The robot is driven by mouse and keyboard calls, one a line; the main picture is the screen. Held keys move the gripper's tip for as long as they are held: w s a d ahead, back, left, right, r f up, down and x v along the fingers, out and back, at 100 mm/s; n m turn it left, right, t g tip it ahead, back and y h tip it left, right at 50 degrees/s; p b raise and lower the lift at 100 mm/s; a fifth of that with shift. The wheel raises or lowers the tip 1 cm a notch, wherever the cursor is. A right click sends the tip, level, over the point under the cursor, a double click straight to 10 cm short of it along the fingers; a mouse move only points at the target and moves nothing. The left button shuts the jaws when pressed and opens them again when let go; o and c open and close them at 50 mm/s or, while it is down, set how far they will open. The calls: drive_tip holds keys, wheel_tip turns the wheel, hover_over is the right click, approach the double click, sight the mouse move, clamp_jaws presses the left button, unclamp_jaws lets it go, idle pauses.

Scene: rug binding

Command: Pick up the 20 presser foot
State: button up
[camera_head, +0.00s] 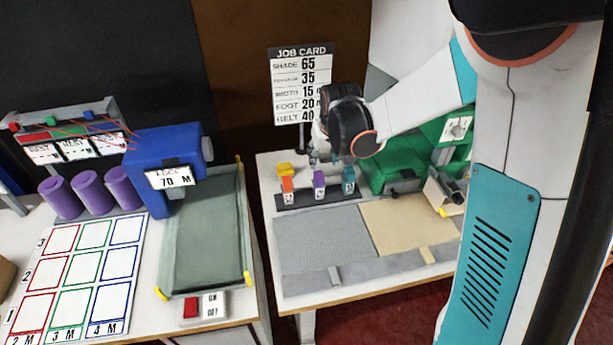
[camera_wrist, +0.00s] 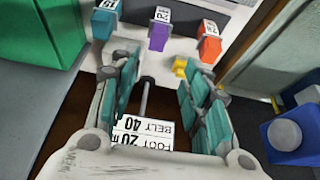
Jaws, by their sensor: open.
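The 20 presser foot is the purple block (camera_head: 319,180) in the middle of a short row on a dark strip, between an orange block (camera_head: 287,184) and a teal block (camera_head: 348,175). In the wrist view the purple foot (camera_wrist: 158,38) shows its white 20 label, upright and beyond my fingertips. The teal block (camera_wrist: 104,24) is to its left there, the orange block (camera_wrist: 209,48) to its right. In the head view my gripper (camera_head: 322,150) is just behind and above the row.
The job card (camera_head: 301,85) stands behind the row. A green machine (camera_head: 390,160) is close by on the right. A small yellow piece (camera_head: 285,168) sits behind the orange block. Grey and tan mats (camera_head: 320,238) lie in front. A blue machine (camera_head: 165,160) stands on the left table.

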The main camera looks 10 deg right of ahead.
drive_tip(key=b, duration=0.3)
hover_over(319, 176)
drive_tip(key=s, duration=0.2)
wheel_tip(319, 176, down, 8)
drive_tip(key=shift+b+x, duration=1)
drive_tip(key=shift+x, duration=1.55)
drive_tip(key=shift+r, duration=0.1)
drive_tip(key=shift+c, duration=0.3)
clamp_jaws()
